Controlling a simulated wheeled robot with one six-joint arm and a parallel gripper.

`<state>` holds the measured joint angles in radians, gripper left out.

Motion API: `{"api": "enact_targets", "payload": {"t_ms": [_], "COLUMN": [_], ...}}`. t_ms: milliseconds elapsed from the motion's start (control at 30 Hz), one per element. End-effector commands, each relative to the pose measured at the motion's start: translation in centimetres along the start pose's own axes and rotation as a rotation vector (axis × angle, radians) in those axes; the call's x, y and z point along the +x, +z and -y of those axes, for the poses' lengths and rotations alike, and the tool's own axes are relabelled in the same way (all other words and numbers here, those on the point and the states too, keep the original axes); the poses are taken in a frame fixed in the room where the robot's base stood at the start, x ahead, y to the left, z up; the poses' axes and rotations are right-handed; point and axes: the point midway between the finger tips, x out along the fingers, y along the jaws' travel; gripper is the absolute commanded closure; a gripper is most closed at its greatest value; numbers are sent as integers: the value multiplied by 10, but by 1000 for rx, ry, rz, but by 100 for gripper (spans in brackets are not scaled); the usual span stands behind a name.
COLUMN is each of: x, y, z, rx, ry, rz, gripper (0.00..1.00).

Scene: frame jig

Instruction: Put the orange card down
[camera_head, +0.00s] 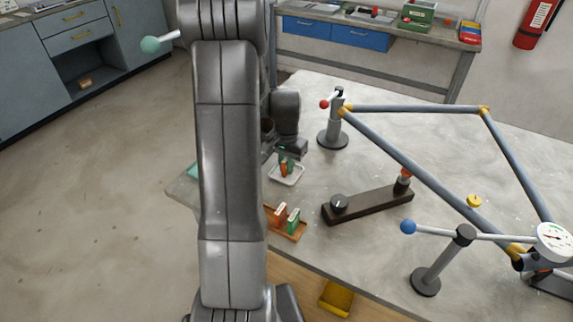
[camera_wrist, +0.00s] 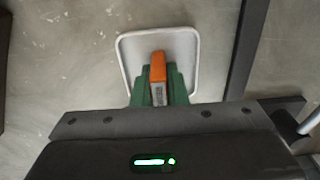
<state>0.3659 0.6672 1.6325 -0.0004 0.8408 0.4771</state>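The orange card (camera_wrist: 158,68) stands on edge between the green fingers of my gripper (camera_wrist: 158,82) in the wrist view. The fingers are shut on it from both sides. In the head view the card (camera_head: 283,170) shows small and partly hidden by my gripper (camera_head: 287,166). Card and fingertips are over a shallow white tray (camera_head: 292,180), whose rim also shows in the wrist view (camera_wrist: 122,62). I cannot tell whether the card touches the tray floor.
A wooden holder (camera_head: 289,234) with a red-orange and a green card stands in front of the tray. A dark bar with a knob (camera_head: 368,205) lies to the right. A blue-grey tube frame (camera_head: 410,165) on posts fills the table's right. A yellow bin (camera_head: 337,298) is at the front.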

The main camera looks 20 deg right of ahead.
Motion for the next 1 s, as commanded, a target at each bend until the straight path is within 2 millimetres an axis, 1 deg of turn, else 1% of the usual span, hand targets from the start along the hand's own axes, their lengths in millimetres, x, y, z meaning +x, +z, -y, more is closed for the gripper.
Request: {"api": "enact_targets", "payload": {"t_ms": [33, 100, 367, 500, 567, 667, 800, 1000], "x": [0, 0, -1, -8, -16, -36, -68, -104], "y": [0, 0, 0, 0, -1, -1, -1, -1], "z": [0, 0, 0, 0, 0, 0, 0, 0], "rx": [0, 0, 0, 0, 0, 0, 0, 0], "ry": [0, 0, 0, -1, -1, -3, -3, -2], "rz": [0, 0, 0, -2, -3, -5, -5, -3], "gripper": [78, 66, 66, 66, 66, 66, 66, 66]}}
